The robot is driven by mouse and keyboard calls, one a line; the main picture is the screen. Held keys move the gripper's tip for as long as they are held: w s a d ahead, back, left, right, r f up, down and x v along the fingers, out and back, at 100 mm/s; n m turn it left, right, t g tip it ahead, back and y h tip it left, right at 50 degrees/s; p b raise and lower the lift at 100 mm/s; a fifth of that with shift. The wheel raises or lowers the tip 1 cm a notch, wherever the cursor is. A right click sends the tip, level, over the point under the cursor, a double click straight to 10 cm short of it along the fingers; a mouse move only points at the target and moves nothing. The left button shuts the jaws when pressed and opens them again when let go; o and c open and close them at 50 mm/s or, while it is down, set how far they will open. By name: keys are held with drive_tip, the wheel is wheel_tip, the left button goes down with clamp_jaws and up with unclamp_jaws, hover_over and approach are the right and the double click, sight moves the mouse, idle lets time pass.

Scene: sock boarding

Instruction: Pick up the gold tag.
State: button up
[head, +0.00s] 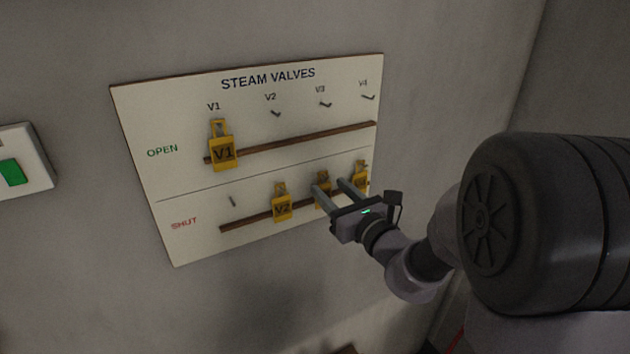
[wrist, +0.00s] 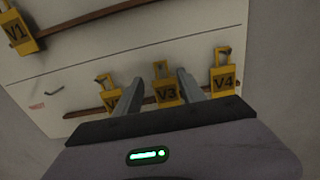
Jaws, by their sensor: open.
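Several gold tags hang on a white "STEAM VALVES" board (head: 190,180). Tag V1 (head: 222,153) hangs in the OPEN row under its V1 label. Tags V2 (head: 281,207), V3 (head: 323,177) and V4 (head: 361,177) hang in the SHUT row. In the wrist view, V3 (wrist: 165,93) shows between my two fingers, V2 (wrist: 112,97) is partly hidden behind the left finger, and V4 (wrist: 224,80) is right of the right finger. My gripper (head: 329,187) is open and empty in front of V3; it also shows in the wrist view (wrist: 158,84). Whether the fingers reach the board is unclear.
Brown wooden rails (head: 295,143) run across both rows. Bare hooks show under V2, V3 and V4 in the OPEN row, and one bare hook (head: 233,201) in the SHUT row. A white box with a green button (head: 12,172) is on the wall at far left.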

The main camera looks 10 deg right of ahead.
sight(327, 184)
drive_tip(key=x, duration=0.3)
drive_tip(key=shift+w+d, duration=0.2)
drive_tip(key=shift+w, duration=0.05)
drive_tip(key=shift+s, duration=0.2)
drive_tip(key=shift+a+r, duration=0.1)
drive_tip(key=shift+c, duration=0.7)
clamp_jaws()
drive_tip(key=shift+s+r, duration=0.25)
drive_tip(key=shift+r, duration=0.1)
drive_tip(key=s+d+r, duration=0.2)
drive_tip(key=s+r, duration=0.1)
drive_tip(key=s, duration=0.3)
drive_tip(key=s+d+r, duration=0.2)
drive_tip(key=s+r, duration=0.2)
drive_tip(key=s, duration=0.2)
drive_tip(key=shift+s+d+b, duration=0.25)
drive_tip(key=shift+s+b, duration=0.1)
drive_tip(key=shift+b, duration=0.1)
